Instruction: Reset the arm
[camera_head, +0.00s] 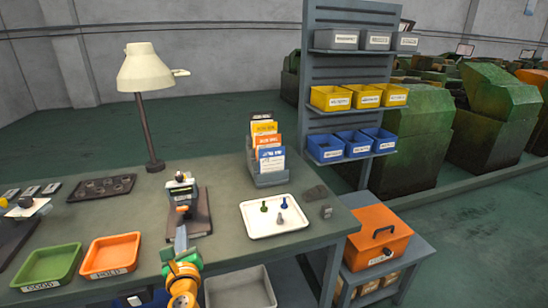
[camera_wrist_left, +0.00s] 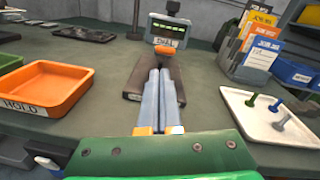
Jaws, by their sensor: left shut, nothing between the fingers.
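My left gripper (camera_head: 181,236) comes in over the front of the workbench in the head view. Its two long grey fingers (camera_wrist_left: 159,82) lie together, shut and empty, in the left wrist view. They point towards a small device with a dark display (camera_head: 181,184), which stands at the back of a dark base plate (camera_head: 203,224); the device also shows in the left wrist view (camera_wrist_left: 170,29). The fingers cover part of the plate in the wrist view, and I cannot tell their height above it. My right gripper is in neither view.
A green tray (camera_head: 48,266) and an orange tray (camera_head: 110,255) lie left of the gripper. A white tray (camera_head: 259,230) with three small bolt-like parts lies right. A lamp (camera_head: 149,130) and a card holder (camera_head: 269,179) stand behind. An orange box (camera_head: 378,236) stands beyond the bench's right edge.

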